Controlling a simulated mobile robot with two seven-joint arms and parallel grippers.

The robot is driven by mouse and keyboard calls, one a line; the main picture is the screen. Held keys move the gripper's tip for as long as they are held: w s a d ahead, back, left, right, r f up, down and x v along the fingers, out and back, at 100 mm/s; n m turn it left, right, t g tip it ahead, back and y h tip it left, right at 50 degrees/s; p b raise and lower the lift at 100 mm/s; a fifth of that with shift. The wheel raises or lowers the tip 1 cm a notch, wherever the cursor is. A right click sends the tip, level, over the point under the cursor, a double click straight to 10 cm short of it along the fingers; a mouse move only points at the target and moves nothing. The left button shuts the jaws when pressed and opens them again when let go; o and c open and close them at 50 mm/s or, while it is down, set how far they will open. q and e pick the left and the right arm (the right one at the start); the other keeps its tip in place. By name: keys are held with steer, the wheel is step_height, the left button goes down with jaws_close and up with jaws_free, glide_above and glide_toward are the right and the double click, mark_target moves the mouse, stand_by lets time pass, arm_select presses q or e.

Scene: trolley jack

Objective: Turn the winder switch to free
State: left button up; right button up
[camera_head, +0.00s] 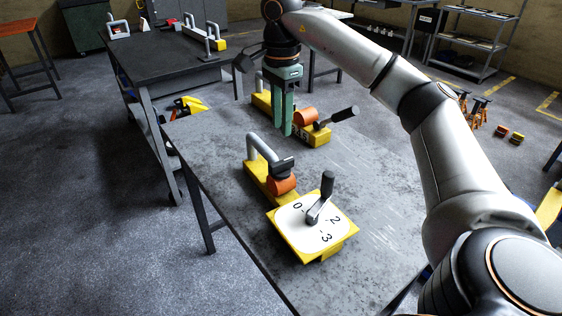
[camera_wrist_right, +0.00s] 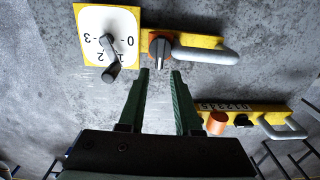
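The near fixture has a yellow base, a white dial plate (camera_head: 297,238) marked with numbers, and a dark lever (camera_head: 327,186) on it. Behind the dial sits an orange knob with a black top (camera_head: 282,178); it also shows in the right wrist view (camera_wrist_right: 160,46), black on orange. I cannot tell which of these parts is the winder switch, and no word "free" is readable. My right gripper (camera_head: 284,132) points down above the table, beyond the near fixture. Its green fingers (camera_wrist_right: 160,72) are apart with nothing between them. My left gripper is out of view.
A second yellow fixture (camera_head: 320,140) with an orange cylinder and dark lever stands farther back on the grey table (camera_head: 215,150). Grey handles (camera_head: 262,147) rise from the near fixture's base. Another table (camera_head: 150,58) stands at the back left. The table's right part is partly hidden by my arm.

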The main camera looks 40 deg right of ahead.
mark_target(281, 162)
step_height(281, 162, down, 10)
steer(key=shift+f+b, duration=0.25)
steer(key=shift+b, duration=0.2)
jaws_close()
